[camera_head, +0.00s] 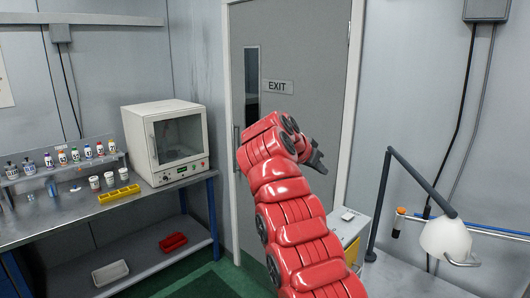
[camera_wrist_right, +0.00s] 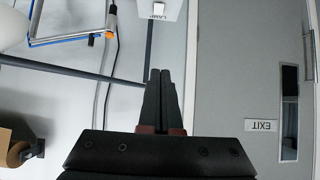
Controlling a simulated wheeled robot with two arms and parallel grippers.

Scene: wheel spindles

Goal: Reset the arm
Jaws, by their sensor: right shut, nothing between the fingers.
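My red right arm rises from the bottom of the head view in front of a grey door. Its dark gripper (camera_head: 318,163) points to the right, in the air and clear of any object. In the right wrist view the two black fingers of the right gripper (camera_wrist_right: 164,76) lie together, with nothing between them. My left gripper is in neither view.
A metal bench (camera_head: 62,222) at the left holds a white oven (camera_head: 168,142), small bottles and a yellow tray (camera_head: 119,193). A white lamp (camera_head: 445,238) on a dark arm stands at the right. The door (camera_head: 300,55) has an EXIT sign (camera_head: 278,86).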

